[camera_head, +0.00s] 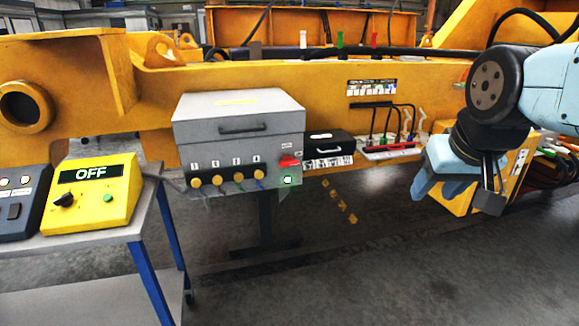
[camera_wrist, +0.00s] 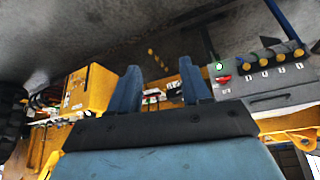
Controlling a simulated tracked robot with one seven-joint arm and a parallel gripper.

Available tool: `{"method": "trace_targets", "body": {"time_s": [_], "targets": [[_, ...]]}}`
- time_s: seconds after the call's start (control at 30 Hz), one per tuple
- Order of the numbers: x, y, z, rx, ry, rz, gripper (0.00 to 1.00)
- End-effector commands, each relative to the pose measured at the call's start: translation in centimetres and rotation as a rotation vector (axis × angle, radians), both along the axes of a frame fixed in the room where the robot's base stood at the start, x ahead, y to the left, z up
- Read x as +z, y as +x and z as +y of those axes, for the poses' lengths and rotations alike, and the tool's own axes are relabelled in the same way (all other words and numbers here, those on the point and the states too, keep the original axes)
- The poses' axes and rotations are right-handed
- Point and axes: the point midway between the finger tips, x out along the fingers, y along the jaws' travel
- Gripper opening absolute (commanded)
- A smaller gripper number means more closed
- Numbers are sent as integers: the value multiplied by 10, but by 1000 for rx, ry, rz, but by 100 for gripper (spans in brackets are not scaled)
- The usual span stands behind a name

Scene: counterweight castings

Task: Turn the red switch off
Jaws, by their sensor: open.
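The red switch (camera_head: 289,161) is on the front right of a grey control box (camera_head: 245,122) in the head view. A green light (camera_head: 287,180) glows just below it. The switch is small, and I cannot tell its exact position. My gripper (camera_head: 455,192) hangs well to the right of the box, open and empty, apart from the switch. In the wrist view, which is upside down, the red switch (camera_wrist: 224,79) and green light (camera_wrist: 219,66) show right of my gripper's fingers (camera_wrist: 162,82).
A yellow box reading OFF (camera_head: 92,194) with a black knob stands on a blue-legged table at left. Yellow knobs (camera_head: 217,180) line the grey box. A black case (camera_head: 328,147) and a cable strip (camera_head: 390,151) lie to its right. The floor in front is clear.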

Motion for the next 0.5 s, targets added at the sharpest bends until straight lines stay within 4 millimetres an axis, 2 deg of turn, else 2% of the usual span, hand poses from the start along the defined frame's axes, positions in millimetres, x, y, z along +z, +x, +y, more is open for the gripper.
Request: {"method": "trace_targets", "body": {"time_s": [0.03,0.17,0.27,0.5], "targets": [[0,2,0,2,1,-2,53],[-3,21,4,13,10,-28,66],[-8,50,10,27,24,-71,75],[-26,133,32,56,64,-217,98]]}}
